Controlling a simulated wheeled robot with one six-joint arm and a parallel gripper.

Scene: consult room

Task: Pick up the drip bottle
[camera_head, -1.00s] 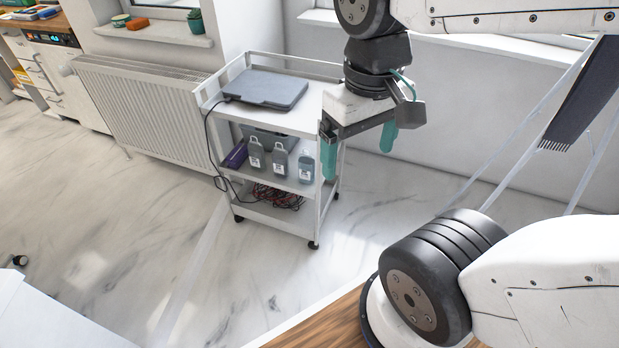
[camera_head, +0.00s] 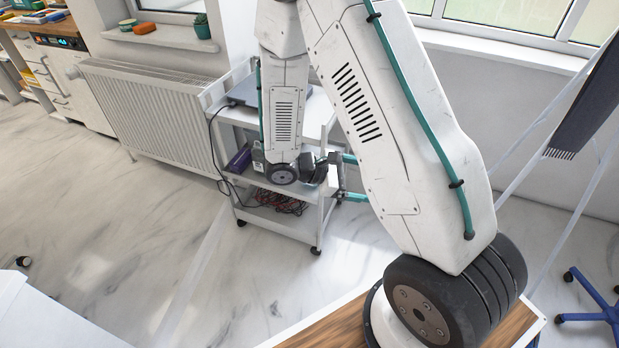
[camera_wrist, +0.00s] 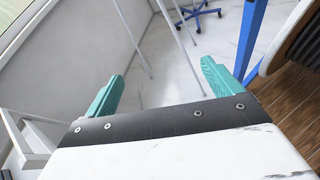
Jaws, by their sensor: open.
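My gripper (camera_head: 352,178) is at the right side of the white cart, level with its middle shelf. Its two teal fingers point right, away from the cart, spread apart with nothing between them. In the wrist view, my gripper (camera_wrist: 162,70) is open over bare floor. My arm covers most of the middle shelf, where several small labelled bottles stood in the earlier view. Only a grey sliver of one bottle (camera_head: 258,158) shows beside my arm. I cannot tell which is the drip bottle, and none is in the wrist view.
The white cart (camera_head: 290,222) stands by a radiator (camera_head: 150,112). A grey laptop-like device (camera_head: 240,93) lies on top, partly hidden. A purple box (camera_head: 238,160) is on the middle shelf; red and black cables (camera_head: 275,203) lie below. A blue wheeled base (camera_head: 605,312) is at right.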

